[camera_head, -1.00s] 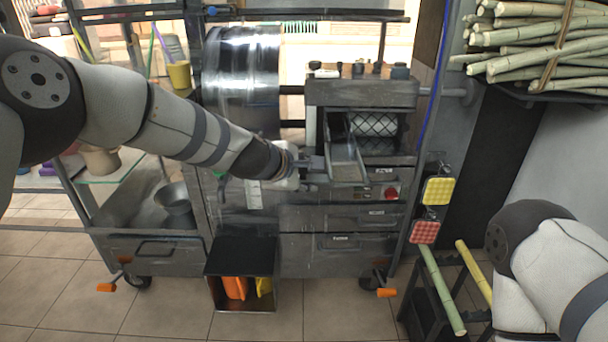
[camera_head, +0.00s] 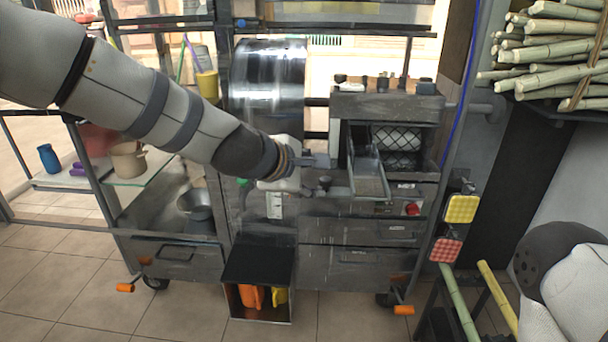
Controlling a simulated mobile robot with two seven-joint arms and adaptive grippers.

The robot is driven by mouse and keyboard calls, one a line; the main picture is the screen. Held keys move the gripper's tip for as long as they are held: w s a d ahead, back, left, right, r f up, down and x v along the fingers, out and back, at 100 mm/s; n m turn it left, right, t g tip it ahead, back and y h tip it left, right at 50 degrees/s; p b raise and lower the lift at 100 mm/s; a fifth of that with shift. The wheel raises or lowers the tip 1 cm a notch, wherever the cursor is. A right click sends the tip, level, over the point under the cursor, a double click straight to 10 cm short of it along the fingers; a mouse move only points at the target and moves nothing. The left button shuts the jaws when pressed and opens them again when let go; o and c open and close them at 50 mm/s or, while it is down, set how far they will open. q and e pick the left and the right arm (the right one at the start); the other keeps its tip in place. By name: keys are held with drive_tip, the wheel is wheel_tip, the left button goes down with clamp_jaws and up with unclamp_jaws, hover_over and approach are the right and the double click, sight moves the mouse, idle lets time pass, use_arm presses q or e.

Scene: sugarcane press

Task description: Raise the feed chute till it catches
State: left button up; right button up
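The feed chute (camera_head: 368,178) is a grey metal trough on the front of the press. It slopes down and forward from the opening beside a mesh guard (camera_head: 397,139). My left gripper (camera_head: 328,172) is just left of the chute, in front of the machine. Its dark fingers look spread apart, with nothing seen between them. A small gap shows between the fingers and the chute's left side. Some finger detail blends into the dark machine front. My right gripper is out of view; only part of my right arm shows at the lower right.
A shiny metal drum (camera_head: 268,80) stands behind my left forearm. A red button (camera_head: 412,209) is right of the chute, above drawers (camera_head: 356,256). Yellow (camera_head: 461,208) and red (camera_head: 446,250) pads hang at the right. Cane stalks (camera_head: 555,45) fill the upper-right shelf.

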use_arm(q)
drive_tip(key=v, duration=0.3)
drive_tip(key=shift+s+a+r, duration=0.1)
drive_tip(key=shift+s+a, duration=0.1)
drive_tip(key=shift+s, duration=0.15)
drive_tip(key=s+a+f+m+g+y, duration=0.25)
drive_tip(key=s+a+f+m, duration=0.2)
drive_tip(key=s+f, duration=0.8)
drive_tip(key=s+a+f+m+g+y, duration=0.1)
drive_tip(key=s+a+f+m+g, duration=0.3)
drive_tip(key=s+f, duration=0.8)
drive_tip(key=s+a+f+m+g, duration=0.1)
drive_tip(key=s+a+f+m, duration=0.1)
drive_tip(key=s, duration=0.6)
drive_tip(key=s+a+f+m+g+y, duration=0.1)
drive_tip(key=s+a+f+m+g, duration=0.1)
drive_tip(key=s, duration=0.7)
drive_tip(key=s+a+f+m+g, duration=0.2)
drive_tip(key=s+a+f+m, duration=0.1)
drive_tip(key=s, duration=0.5)
drive_tip(key=shift+s+a+f+p, duration=0.2)
drive_tip(key=shift+a+f+p, duration=0.3)
drive_tip(key=shift+a, duration=0.55)
